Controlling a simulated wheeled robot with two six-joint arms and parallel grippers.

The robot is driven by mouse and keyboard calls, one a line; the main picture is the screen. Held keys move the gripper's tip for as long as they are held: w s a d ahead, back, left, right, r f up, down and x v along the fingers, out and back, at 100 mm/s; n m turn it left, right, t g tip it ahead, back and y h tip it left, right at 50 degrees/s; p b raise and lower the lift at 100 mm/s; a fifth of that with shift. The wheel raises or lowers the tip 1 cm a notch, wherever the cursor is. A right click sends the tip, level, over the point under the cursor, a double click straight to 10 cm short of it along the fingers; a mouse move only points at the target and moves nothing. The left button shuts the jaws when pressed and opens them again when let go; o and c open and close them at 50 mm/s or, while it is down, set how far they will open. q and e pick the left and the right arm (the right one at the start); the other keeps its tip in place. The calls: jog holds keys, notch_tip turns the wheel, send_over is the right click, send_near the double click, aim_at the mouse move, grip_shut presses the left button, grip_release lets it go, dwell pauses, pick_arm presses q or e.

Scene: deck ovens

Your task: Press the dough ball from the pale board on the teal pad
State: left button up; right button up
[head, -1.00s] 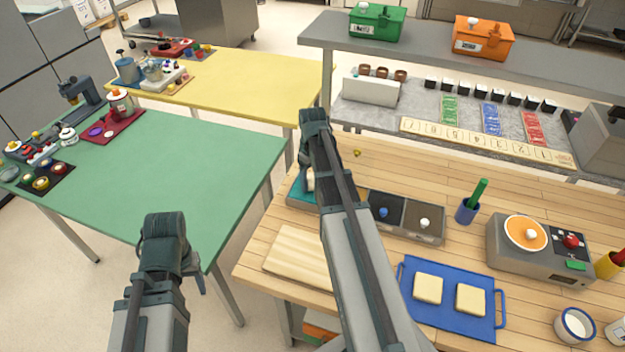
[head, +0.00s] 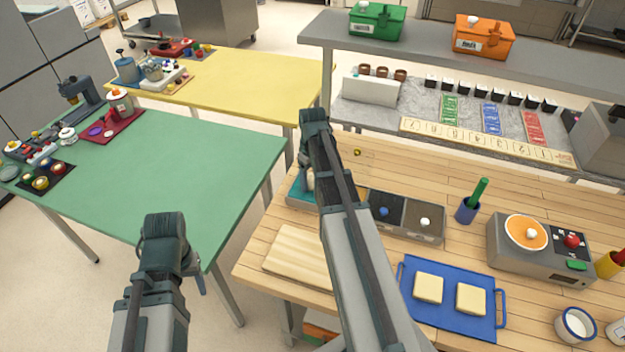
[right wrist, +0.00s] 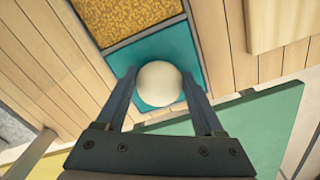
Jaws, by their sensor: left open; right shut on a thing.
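The round cream dough ball (right wrist: 159,84) sits between the two fingers of my right gripper (right wrist: 164,92), which is shut on it. In the right wrist view the ball is over the teal pad (right wrist: 150,50); I cannot tell whether it touches the pad. In the head view my right arm hides much of the teal pad (head: 296,196) and most of the ball (head: 310,180). The pale board (head: 296,256) lies bare in front of the pad, partly behind my arm. My left gripper (head: 197,284) is open and empty, left of the wooden table.
A speckled yellow panel (right wrist: 140,14) adjoins the pad. Dark bins (head: 407,214) stand right of it. A blue tray (head: 408,282) with two pale slabs, a blue cup (head: 466,211) and a grey machine (head: 535,255) fill the right side. A green table (head: 180,180) is at left.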

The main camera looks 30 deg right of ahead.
jog(key=shift+f+b, duration=0.3)
jog(key=shift+b, duration=0.05)
dwell(1.2)
jog(key=shift+r, duration=0.1)
notch_tip(320, 180, up, 8)
jog(key=p, duration=0.8)
jog(key=shift+f, duration=0.25)
dwell(0.3)
